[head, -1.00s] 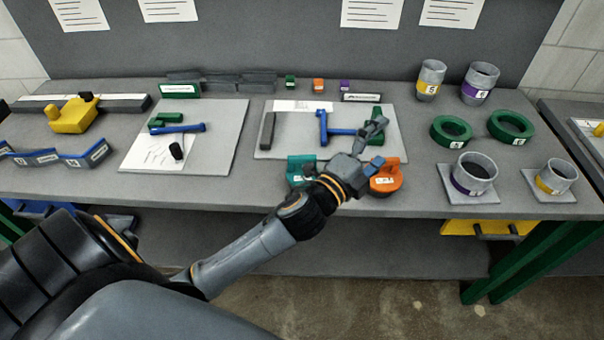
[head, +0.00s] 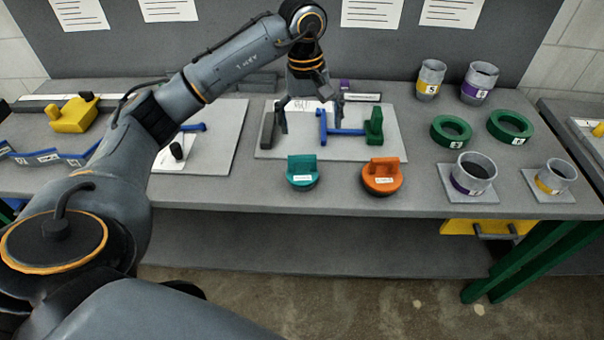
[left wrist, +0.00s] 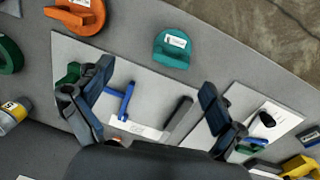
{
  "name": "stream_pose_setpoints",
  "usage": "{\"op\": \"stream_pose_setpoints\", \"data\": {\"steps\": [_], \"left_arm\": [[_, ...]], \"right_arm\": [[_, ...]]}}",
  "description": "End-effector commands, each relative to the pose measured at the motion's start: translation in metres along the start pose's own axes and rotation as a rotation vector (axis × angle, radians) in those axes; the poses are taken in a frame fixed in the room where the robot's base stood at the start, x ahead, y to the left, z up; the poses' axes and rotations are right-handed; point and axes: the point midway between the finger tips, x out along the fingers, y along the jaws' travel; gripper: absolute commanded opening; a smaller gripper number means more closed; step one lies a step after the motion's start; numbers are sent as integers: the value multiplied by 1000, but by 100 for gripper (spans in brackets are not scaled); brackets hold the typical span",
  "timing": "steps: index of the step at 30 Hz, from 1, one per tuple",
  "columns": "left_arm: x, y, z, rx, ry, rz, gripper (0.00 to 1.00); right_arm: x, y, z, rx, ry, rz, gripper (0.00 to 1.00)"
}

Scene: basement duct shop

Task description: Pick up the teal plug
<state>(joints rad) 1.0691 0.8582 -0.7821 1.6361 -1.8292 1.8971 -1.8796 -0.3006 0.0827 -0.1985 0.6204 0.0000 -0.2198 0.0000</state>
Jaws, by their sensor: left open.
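The teal plug (head: 302,172) stands near the bench's front edge, left of an orange plug (head: 382,176). It has a round base, an upright grip and a white label. In the left wrist view the teal plug (left wrist: 174,48) is at top centre, beyond the fingertips. My left gripper (head: 311,118) is open and empty, pointing down above the middle grey board, behind the teal plug in the head view. In the left wrist view its two fingers (left wrist: 157,97) are spread wide. My right gripper does not show.
The middle board (head: 270,152) holds a dark grey bar, a blue piece and a green block. Green rings (head: 451,131) and labelled grey collars (head: 474,174) stand at the right. My left arm covers part of the left board. The bench front around the plugs is clear.

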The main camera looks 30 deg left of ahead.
Motion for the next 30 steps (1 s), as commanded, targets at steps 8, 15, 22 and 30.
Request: {"op": "stream_pose_setpoints", "data": {"steps": [8,15,22,30], "left_arm": [[12,-26,-12,8,29,-93,94],[57,-28,-14,7,29,-88,94],[75,-29,-14,7,31,-85,94],[112,-28,-12,7,28,-85,94]], "right_arm": [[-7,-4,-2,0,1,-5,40],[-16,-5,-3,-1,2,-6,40],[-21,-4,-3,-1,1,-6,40],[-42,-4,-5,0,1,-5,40]]}}
